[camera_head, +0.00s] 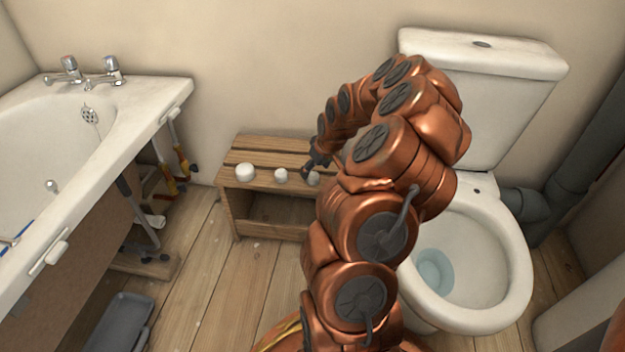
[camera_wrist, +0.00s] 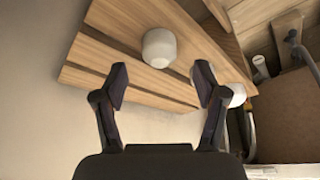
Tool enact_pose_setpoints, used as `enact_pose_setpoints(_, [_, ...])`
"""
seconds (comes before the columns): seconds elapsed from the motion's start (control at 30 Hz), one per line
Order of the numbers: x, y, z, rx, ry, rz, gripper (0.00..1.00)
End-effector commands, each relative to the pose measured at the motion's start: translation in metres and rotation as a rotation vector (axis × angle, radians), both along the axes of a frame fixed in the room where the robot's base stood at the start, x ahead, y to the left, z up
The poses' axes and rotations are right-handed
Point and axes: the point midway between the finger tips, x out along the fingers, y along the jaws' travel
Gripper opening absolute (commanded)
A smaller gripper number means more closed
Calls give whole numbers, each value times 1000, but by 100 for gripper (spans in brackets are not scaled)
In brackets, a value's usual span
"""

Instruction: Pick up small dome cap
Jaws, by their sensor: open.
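Three small white caps sit on the slatted top of a low wooden bench (camera_head: 258,157) in the head view. The left cap (camera_head: 245,171) is the largest, the middle cap (camera_head: 281,174) is smaller, and the right cap (camera_head: 313,179) is partly hidden by my gripper (camera_head: 311,165). In the wrist view my gripper (camera_wrist: 160,73) is open and empty. One rounded white cap (camera_wrist: 159,47) lies just beyond the gap between the fingertips, on the bench slats. Another white cap (camera_wrist: 237,94) is partly covered by the right finger. I cannot tell which is the small dome cap.
A bathtub (camera_head: 107,123) with pipes beneath its edge stands left of the bench. A toilet (camera_head: 479,88) stands to the right. The wall is close behind the bench. The wooden floor (camera_head: 225,285) in front is clear, with a grey tray (camera_head: 117,323) at the lower left.

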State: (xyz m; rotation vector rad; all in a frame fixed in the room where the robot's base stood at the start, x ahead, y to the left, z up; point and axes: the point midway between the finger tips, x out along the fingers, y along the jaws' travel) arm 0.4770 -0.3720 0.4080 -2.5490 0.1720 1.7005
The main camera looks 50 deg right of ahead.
Motion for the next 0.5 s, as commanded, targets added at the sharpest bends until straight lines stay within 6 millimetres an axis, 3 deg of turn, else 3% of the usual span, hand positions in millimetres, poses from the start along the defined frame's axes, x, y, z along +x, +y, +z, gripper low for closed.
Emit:
enact_pose_setpoints(0.03, [2, 0, -12, 1, 1, 0, 71])
enact_pose_setpoints(0.23, [10, -1, -36, 4, 2, 1, 71])
enact_pose_setpoints(0.5, [12, -2, -37, 3, 2, 0, 71])
